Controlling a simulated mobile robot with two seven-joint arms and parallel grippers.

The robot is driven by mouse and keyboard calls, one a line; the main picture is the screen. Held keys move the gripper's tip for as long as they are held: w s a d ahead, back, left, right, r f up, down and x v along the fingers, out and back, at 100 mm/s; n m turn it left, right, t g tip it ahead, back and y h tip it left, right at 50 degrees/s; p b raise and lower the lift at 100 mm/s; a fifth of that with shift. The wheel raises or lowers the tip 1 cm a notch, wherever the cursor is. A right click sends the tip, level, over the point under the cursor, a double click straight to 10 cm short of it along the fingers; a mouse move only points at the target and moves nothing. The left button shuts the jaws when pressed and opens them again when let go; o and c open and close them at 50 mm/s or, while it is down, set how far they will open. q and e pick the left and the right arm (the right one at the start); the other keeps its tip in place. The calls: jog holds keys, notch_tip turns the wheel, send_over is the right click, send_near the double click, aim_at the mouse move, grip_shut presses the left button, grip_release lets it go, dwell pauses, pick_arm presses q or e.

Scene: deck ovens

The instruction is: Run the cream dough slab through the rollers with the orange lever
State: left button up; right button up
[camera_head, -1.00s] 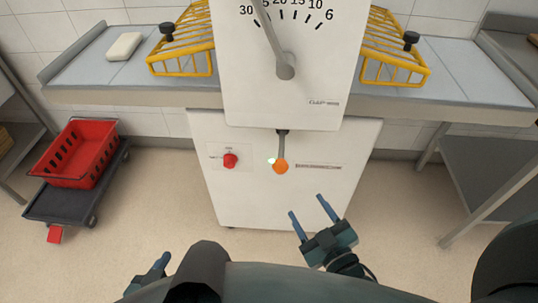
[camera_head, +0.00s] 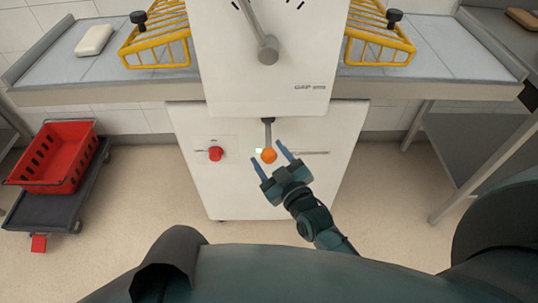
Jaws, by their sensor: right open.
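The cream dough slab (camera_head: 94,40) lies flat on the left table of the white sheeter (camera_head: 262,90). The orange lever knob (camera_head: 269,156) hangs on a short dark stem below the upper housing, at the front of the machine. My right gripper (camera_head: 268,162) is open, its two blue fingers pointing at the knob. In the picture the knob lies between the fingertips; I cannot tell whether they touch it or how far in front they are. The rollers are hidden behind the housing. My left gripper is not in view.
Yellow wire guards (camera_head: 160,38) stand on both sides of the housing, the other on the right (camera_head: 380,38). A red knob (camera_head: 215,153) is left of the lever. A red crate (camera_head: 54,160) sits on a dark dolly (camera_head: 62,209) at the left. A grey side table (camera_head: 478,140) stands right.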

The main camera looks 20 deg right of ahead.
jog(key=shift+w+a, duration=0.1)
jog(key=shift+w, duration=0.35)
jog(key=shift+c, duration=0.2)
jog(key=shift+s, duration=0.1)
grip_shut()
